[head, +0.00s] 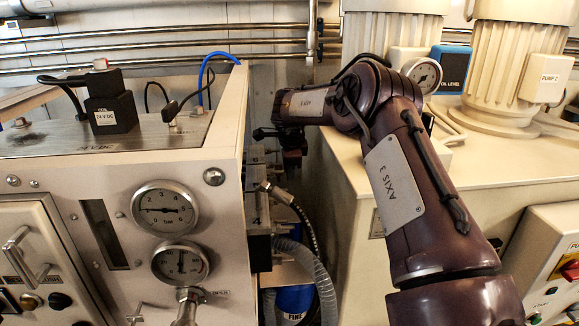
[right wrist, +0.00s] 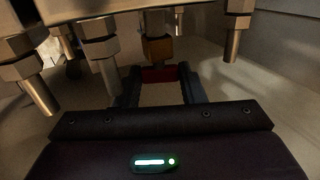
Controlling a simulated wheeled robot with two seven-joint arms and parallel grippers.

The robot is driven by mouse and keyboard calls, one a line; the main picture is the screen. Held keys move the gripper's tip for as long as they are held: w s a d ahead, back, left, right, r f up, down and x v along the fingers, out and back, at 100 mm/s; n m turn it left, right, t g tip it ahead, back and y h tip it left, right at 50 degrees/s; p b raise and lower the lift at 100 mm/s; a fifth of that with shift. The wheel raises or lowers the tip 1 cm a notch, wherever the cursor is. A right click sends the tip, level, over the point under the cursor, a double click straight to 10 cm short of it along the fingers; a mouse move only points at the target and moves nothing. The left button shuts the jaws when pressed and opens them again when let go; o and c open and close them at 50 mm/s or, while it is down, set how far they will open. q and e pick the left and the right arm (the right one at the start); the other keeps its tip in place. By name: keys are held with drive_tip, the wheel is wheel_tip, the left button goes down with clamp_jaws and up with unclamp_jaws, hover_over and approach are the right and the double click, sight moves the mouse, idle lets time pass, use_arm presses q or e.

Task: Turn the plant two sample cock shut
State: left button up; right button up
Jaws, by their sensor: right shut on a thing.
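A sample cock with a brass-coloured body (right wrist: 157,50) and a red handle (right wrist: 158,75) shows in the right wrist view. It sits among steel fittings with downward spouts. My right gripper (right wrist: 160,78) is shut on the red handle, one dark finger on each side of it. In the head view my right arm reaches into the gap right of the pale cabinet, and the right gripper (head: 290,152) is small and dark there. The cock itself cannot be made out in that view. No label for plant two is readable near it. My left gripper is not in view.
The pale cabinet (head: 228,130) with two gauges (head: 164,209) stands close left of the gripper. A grey corrugated hose (head: 318,270) and a dark hose hang below it. A pale unit with pumps (head: 503,60) stands to the right. In the wrist view, steel spouts (right wrist: 104,75) hang close by.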

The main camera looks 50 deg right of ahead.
drive_tip(key=o, duration=1)
drive_tip(key=v, duration=0.7)
drive_tip(key=shift+s+r+b, duration=0.1)
drive_tip(key=shift+r+b, duration=0.2)
drive_tip(key=shift+b, duration=0.05)
